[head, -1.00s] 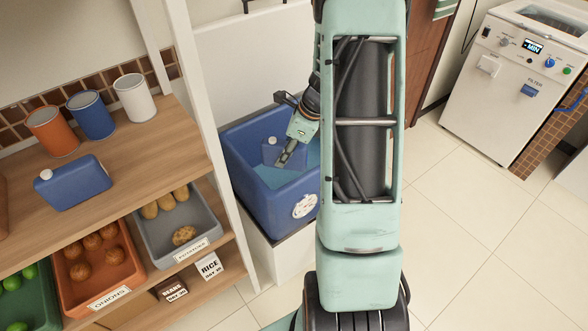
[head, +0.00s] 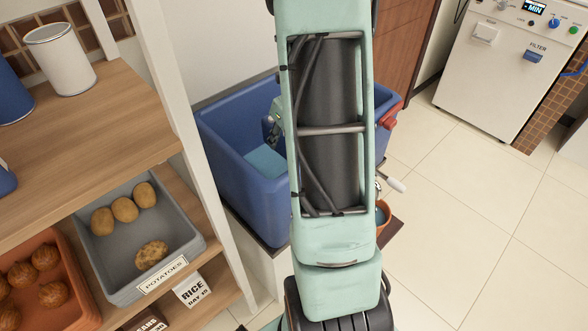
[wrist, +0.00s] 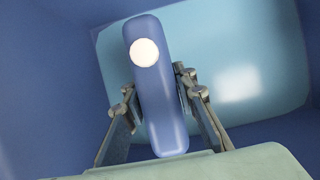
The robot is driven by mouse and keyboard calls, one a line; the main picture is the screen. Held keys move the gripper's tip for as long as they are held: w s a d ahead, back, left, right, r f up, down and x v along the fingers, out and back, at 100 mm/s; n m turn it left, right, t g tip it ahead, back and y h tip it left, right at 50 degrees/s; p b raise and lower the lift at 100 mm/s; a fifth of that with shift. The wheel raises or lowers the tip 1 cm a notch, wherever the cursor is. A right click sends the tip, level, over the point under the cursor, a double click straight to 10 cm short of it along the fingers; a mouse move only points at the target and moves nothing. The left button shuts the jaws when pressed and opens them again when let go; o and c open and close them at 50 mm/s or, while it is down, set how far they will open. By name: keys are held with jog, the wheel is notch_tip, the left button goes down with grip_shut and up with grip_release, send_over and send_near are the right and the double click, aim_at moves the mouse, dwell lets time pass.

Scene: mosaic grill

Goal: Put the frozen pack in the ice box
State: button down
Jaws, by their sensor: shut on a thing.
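The frozen pack (wrist: 160,110) is a blue block with a round white cap, seen in the wrist view. My gripper (wrist: 157,88) is shut on it, with a finger along each side. The blue ice box (head: 250,195) stands in the middle of the head view, right of the shelf. In the wrist view its blue walls (wrist: 45,95) and pale blue inside surface (wrist: 240,70) lie around and beyond the pack. My arm hides the pack and most of the gripper in the head view. I cannot tell whether the pack touches the bottom.
A wooden shelf (head: 110,125) at left holds a white can (head: 60,60), a blue can (head: 10,95) and part of another blue pack (head: 5,180). A grey potato crate (head: 115,255) sits below. A white machine (head: 490,80) stands at right.

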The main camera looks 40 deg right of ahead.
jog(key=shift+b+x, duration=0.55)
jog(key=shift+x, duration=0.45)
notch_tip(320, 180, down, 10)
jog(key=b, duration=0.4)
jog(key=shift+r+b, duration=0.2)
jog(key=shift+b, duration=0.2)
jog(key=shift+f, duration=0.15)
jog(key=c, duration=1.6)
grip_release()
jog(key=p+v, duration=0.5)
jog(key=v, duration=0.7)
jog(key=shift+s, duration=0.1)
